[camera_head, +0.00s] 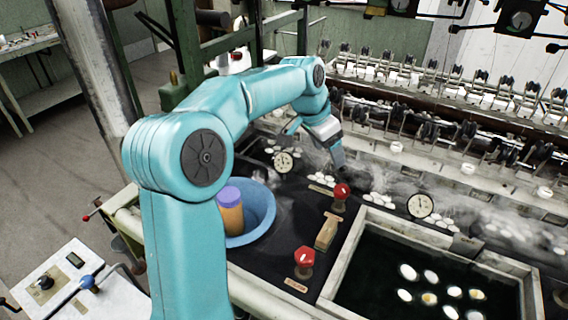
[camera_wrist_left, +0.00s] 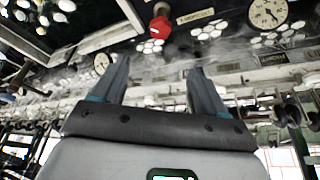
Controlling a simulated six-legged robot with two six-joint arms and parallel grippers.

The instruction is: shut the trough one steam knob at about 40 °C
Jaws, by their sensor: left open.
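Two red steam knobs show in the head view: one (camera_head: 342,191) at the back of the dark counter, one (camera_head: 303,257) nearer the front. I cannot read which is trough one's. My left gripper (camera_head: 337,158) is just above and behind the back knob in the picture. In the left wrist view the gripper (camera_wrist_left: 160,68) is open and empty, and a red knob (camera_wrist_left: 160,25) lies beyond the fingertips, apart from them. Round dial gauges (camera_head: 283,162) and (camera_head: 420,205) stand along the troughs; their readings are too small to tell. My right gripper is not in view.
A blue basin (camera_head: 262,212) with a purple-lidded orange jar (camera_head: 230,212) sits left of the knobs. A dark basin (camera_head: 343,283) with white cocoons is at right. A small tan block (camera_head: 327,232) lies between the knobs. Steam blurs the back, before rows of reels.

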